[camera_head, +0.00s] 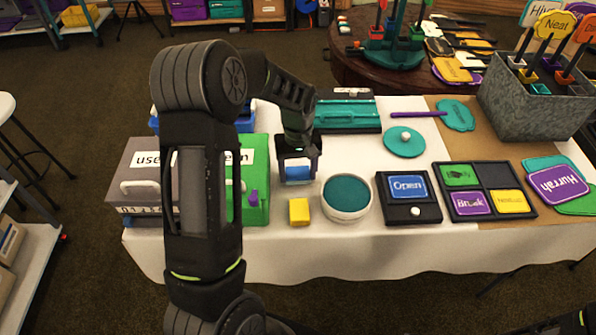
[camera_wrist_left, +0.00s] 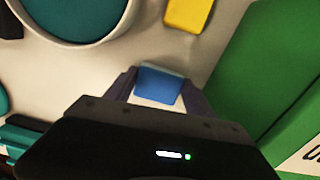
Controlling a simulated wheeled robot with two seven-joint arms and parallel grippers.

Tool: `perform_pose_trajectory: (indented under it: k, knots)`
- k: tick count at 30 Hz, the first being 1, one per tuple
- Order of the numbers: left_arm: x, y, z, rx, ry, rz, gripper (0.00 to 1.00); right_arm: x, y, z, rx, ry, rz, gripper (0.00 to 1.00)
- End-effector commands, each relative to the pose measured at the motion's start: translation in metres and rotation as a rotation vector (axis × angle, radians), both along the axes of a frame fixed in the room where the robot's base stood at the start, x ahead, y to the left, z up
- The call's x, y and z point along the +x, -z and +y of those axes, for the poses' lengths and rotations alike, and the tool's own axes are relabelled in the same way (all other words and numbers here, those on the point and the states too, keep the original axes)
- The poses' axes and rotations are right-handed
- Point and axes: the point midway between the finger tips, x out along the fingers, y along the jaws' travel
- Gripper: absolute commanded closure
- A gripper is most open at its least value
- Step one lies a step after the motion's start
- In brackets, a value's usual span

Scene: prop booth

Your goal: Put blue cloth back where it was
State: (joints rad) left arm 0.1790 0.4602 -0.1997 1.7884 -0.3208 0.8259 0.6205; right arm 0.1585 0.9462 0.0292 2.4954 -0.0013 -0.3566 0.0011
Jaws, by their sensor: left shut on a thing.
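The blue cloth (camera_head: 298,174) is a small blue block-like piece between the fingers of my left gripper (camera_head: 298,180). My left gripper is shut on it, over the white tablecloth between the green box and the round teal-topped tin. My right gripper is not in view; only a dark piece of my arm shows at the bottom right corner.
A yellow block (camera_head: 299,211) lies just in front of the gripper. The green box (camera_head: 257,180) stands close on the left, the round tin (camera_head: 346,197) on the right. A teal case (camera_head: 347,115) lies behind.

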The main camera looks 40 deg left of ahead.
Motion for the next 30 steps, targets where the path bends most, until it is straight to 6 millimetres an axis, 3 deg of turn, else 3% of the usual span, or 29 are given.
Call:
perform_pose_trajectory:
  k: [5,6,14,25,30]
  knots:
    - [0.0,0.005,0.0,0.0,0.0,0.0,1.0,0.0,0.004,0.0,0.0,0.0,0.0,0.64]
    - [0.0,0.003,0.0,0.0,0.0,0.0,0.35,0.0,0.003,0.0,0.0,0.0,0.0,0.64]
    - [0.0,0.003,0.0,0.0,0.0,0.0,0.15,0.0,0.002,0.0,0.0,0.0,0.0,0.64]
    - [0.0,-0.003,0.0,0.001,0.0,-0.001,0.15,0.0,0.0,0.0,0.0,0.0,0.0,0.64]
    - [0.002,-0.025,0.001,0.001,0.0,-0.004,0.15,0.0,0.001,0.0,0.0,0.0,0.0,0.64]
